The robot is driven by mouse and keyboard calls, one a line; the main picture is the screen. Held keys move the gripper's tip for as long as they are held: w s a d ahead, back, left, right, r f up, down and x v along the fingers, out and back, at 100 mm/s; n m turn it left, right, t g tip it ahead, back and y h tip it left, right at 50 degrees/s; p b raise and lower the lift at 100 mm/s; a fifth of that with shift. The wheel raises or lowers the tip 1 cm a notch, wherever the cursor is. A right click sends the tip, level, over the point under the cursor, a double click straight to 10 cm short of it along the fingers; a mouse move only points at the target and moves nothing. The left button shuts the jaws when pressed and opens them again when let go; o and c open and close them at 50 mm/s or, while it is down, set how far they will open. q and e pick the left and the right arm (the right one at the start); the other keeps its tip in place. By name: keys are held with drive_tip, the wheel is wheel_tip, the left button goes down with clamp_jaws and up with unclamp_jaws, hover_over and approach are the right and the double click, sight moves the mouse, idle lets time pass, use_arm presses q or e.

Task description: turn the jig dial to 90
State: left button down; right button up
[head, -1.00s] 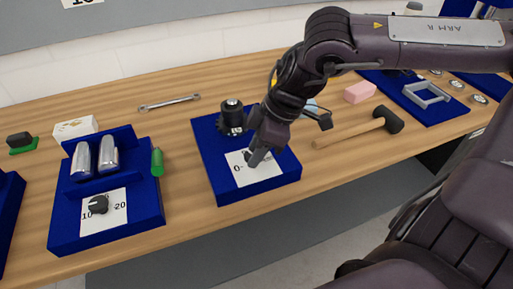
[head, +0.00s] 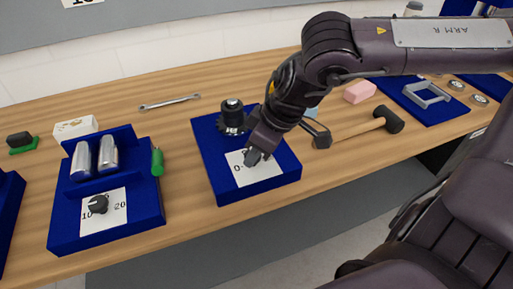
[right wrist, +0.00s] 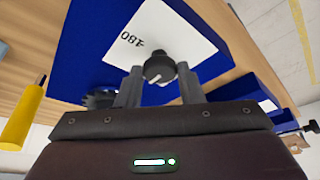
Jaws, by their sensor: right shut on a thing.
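The jig is a blue block (head: 222,192) in the middle of the bench in the head view, with a black geared post (head: 232,118) on it. Its white scale card (head: 262,174) shows a 0 at the left; a label above it is partly hidden by my gripper. My right gripper (head: 254,157) is over the card, fingers down. In the right wrist view the black dial (right wrist: 159,69) sits between the two fingers, which are shut on it. Its white pointer line faces down toward the gripper in that view, and 180 reads on the card. My left gripper is out of view.
A second blue fixture (head: 70,228) with metal cylinders and a 10–20 dial stands left. A hammer (head: 350,134) and pink block (head: 360,91) lie right of the jig. A wrench (head: 169,103) lies behind.

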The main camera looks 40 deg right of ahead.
drive_tip(key=o, duration=1)
drive_tip(key=shift+c, duration=0.2)
drive_tip(key=v, duration=0.8)
